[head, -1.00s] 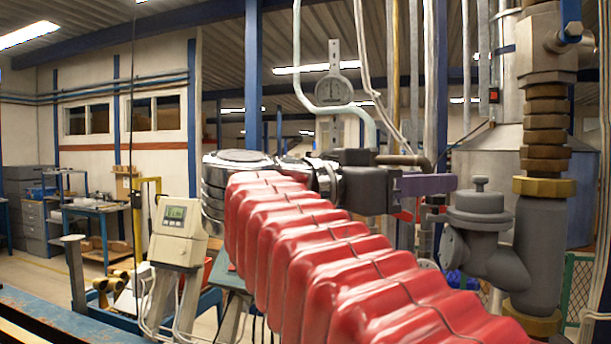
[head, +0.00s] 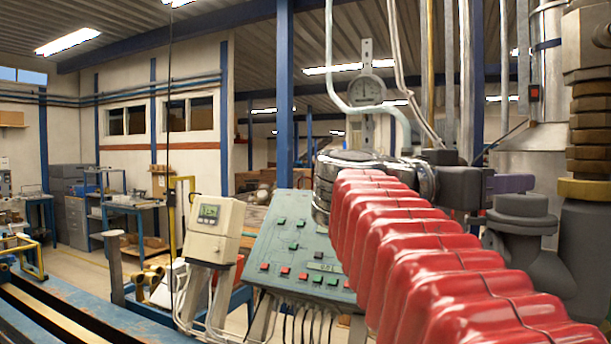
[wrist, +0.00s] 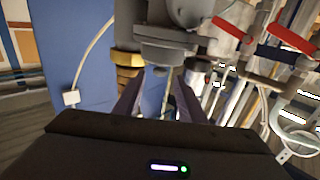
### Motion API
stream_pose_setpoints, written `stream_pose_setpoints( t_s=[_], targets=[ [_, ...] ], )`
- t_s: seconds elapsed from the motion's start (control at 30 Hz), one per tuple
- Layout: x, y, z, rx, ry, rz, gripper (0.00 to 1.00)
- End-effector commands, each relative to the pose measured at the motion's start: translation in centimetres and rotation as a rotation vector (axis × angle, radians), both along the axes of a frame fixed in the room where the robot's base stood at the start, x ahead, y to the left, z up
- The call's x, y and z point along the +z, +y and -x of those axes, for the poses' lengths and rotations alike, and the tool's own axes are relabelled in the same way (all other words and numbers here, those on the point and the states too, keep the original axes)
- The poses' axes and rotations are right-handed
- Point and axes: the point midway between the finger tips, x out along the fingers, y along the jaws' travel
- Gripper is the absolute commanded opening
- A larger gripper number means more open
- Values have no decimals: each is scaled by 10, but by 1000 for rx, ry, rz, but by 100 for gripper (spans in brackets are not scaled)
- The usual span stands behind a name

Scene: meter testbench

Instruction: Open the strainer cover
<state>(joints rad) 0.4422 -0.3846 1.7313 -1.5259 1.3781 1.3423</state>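The strainer is a dark grey pipe fitting (head: 540,262) at the right of the head view. Its round, flanged cover (head: 522,222) faces up. My gripper (head: 520,183), with purple fingers, overlaps the space just above the cover in the head view. In the wrist view the fingers of my gripper (wrist: 158,82) are apart, pointing toward the grey round cover (wrist: 165,52). I cannot tell whether a knob of the cover lies between the fingers, or whether they touch it. My arm's red sleeve crosses the head view.
A brass-ringed vertical pipe (head: 590,230) stands close right of the strainer. A green control panel (head: 300,250) and a beige meter box (head: 215,230) stand left of my arm. A round gauge (head: 367,90) hangs behind. Red-handled valves (wrist: 285,33) show in the wrist view.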

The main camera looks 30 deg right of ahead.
Motion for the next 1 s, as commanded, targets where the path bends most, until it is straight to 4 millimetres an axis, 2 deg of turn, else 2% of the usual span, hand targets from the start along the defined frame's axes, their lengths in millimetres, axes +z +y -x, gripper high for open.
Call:
stream_pose_setpoints(
  t_s=[0.6, 1.0],
  targets=[
    [0, -50, 13, -2, 0, 0, 37],
    [0, -55, 14, 0, 0, 1, 37]
  ],
)
